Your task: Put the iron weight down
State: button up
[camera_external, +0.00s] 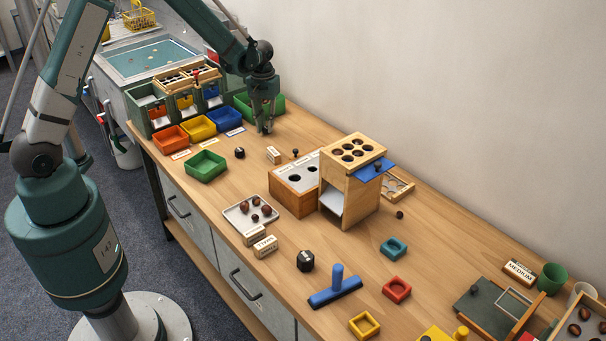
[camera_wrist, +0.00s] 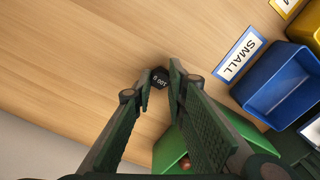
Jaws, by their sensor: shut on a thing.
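My gripper (camera_external: 266,127) is over the far part of the bench, low, in front of the long green bin. In the wrist view my gripper (camera_wrist: 160,82) has its fingertips closed around a small black iron weight (camera_wrist: 159,77) with pale lettering on its face. The fingers hide its sides. In the external view the fingers largely hide the held weight, and I cannot tell whether it touches the bench. Two other dark weights stand on the bench: a small one (camera_external: 239,153) left of my gripper and a larger one (camera_external: 305,261) nearer the front.
The green bin (camera_external: 243,106) is close behind my gripper. The blue bin (camera_external: 226,118) with its SMALL label (camera_wrist: 238,55) is beside it. A wooden block (camera_external: 273,155) and the holed wooden box (camera_external: 290,197) stand nearer the front. Bare bench (camera_wrist: 70,60) surrounds the fingertips.

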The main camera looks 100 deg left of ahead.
aim_at(266, 127)
jog(key=shift+f, duration=0.35)
jog(key=o, duration=0.9)
jog(key=shift+r, duration=0.15)
notch_tip(266, 127, up, 12)
jog(key=shift+r+p, duration=0.1)
jog(key=shift+p, duration=1)
